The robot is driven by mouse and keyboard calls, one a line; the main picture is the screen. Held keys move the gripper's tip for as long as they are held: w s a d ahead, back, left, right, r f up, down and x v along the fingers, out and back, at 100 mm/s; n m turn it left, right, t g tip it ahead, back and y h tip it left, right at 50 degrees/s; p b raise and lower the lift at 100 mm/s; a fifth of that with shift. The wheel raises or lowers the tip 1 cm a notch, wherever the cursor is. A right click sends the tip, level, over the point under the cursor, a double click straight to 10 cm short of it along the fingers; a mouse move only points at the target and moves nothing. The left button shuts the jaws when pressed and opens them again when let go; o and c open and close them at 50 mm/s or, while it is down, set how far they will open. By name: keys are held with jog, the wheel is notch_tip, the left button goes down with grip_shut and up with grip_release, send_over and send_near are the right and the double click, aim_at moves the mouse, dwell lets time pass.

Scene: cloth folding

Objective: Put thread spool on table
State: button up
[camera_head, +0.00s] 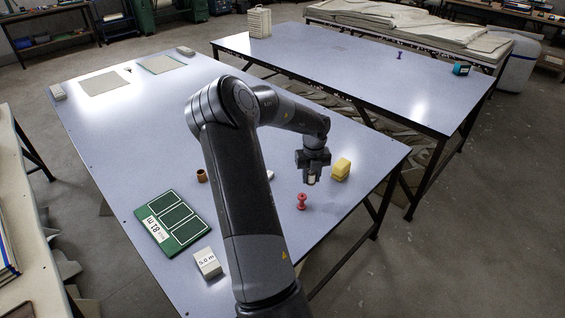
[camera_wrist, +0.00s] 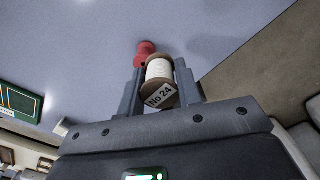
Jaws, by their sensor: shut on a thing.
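My gripper (camera_head: 313,176) is shut on a thread spool with white thread and brown ends, and its lower end is labelled "No 24" in the wrist view (camera_wrist: 159,80). In the head view only a small pale part of the spool (camera_head: 312,179) shows below my fingers. The spool is near the right edge of the pale blue-grey table (camera_head: 120,150). I cannot tell whether it touches the tabletop. A red spool (camera_head: 302,201) stands on the table just in front of my gripper, and it also shows behind the held spool in the wrist view (camera_wrist: 145,54).
A yellow block (camera_head: 341,169) lies right of my gripper. A brown spool-like thing (camera_head: 202,175), a green board (camera_head: 175,223) and a "5.0 m" block (camera_head: 208,263) are left of my arm. A second table (camera_head: 350,70) stands behind. The table's middle left is clear.

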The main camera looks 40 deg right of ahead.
jog(key=shift+s+d+r, duration=0.1)
jog(key=shift+s+r, duration=0.1)
jog(key=shift+s, duration=0.1)
jog(key=w+a+f+n, duration=0.1)
jog(key=w+a+n, duration=0.7)
jog(key=a+n, duration=0.3)
jog(key=w+a+n, duration=0.7)
jog(key=a+n, duration=0.3)
jog(key=a, duration=0.1)
jog(key=w+a+n, duration=0.2)
jog(key=a+n, duration=0.9)
jog(key=a, duration=0.2)
jog(key=w+a+n, duration=0.2)
jog(key=a+n, duration=0.9)
jog(key=a, duration=0.1)
jog(key=s+d+m, duration=0.2)
jog(key=d+m, duration=0.9)
jog(key=d, duration=0.2)
jog(key=s+d+m, duration=0.2)
jog(key=d+m, duration=0.8)
jog(key=d, duration=0.3)
jog(key=s+d+m, duration=0.5)
jog(key=d+m, duration=0.2)
jog(key=s+d+m, duration=0.5)
jog(key=d+m, duration=0.2)
jog(key=s+d+r+m, duration=0.1)
jog(key=s+d+m, duration=0.4)
jog(key=d+m, duration=0.2)
jog(key=shift+m, duration=0.5)
jog(key=shift+w, duration=0.1)
